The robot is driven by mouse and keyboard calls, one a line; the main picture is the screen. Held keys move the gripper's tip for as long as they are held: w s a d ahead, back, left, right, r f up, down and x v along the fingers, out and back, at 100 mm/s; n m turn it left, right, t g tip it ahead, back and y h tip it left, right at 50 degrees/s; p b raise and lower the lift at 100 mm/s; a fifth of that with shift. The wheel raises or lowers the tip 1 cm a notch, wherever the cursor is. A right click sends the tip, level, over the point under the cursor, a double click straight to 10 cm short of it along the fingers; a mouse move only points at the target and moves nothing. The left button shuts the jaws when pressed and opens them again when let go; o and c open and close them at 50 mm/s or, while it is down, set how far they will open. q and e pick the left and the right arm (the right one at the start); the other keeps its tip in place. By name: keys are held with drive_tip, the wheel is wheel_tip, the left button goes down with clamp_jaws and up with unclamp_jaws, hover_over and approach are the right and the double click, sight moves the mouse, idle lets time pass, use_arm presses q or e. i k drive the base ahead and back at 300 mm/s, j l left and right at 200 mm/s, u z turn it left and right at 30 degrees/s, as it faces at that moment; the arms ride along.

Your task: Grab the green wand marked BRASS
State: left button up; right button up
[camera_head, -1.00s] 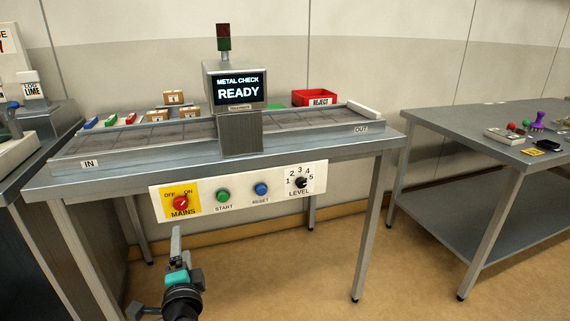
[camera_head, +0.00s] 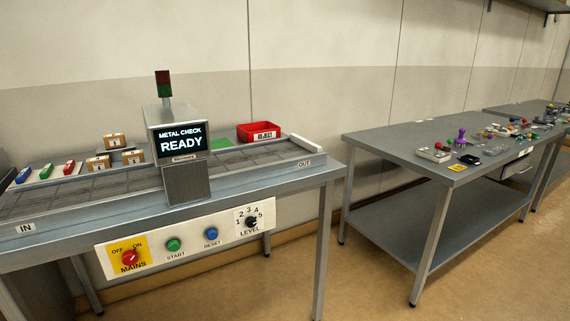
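Three coloured wands lie side by side on a pale holder at the left of the metal-check bench: a blue wand (camera_head: 23,175), a green wand (camera_head: 46,171) and a red wand (camera_head: 69,167). Any marking on them is too small to read. The green wand is in the middle, between the blue and the red. Neither of my grippers shows in the head view.
The metal-check machine (camera_head: 181,153) reads READY over a conveyor (camera_head: 115,182). Small cartons (camera_head: 98,163) and a red REJECT bin (camera_head: 259,132) stand behind it. A control panel (camera_head: 190,243) is in front. A second table (camera_head: 400,137) stands right, with open floor between.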

sight(45, 172)
drive_tip(key=i+j+u, duration=0.25)
drive_tip(key=u, duration=0.25)
drive_tip(key=i+j+u, duration=0.15)
drive_tip(key=u, duration=0.35)
drive_tip(key=i+u, duration=0.5)
drive_tip(key=k, duration=0.1)
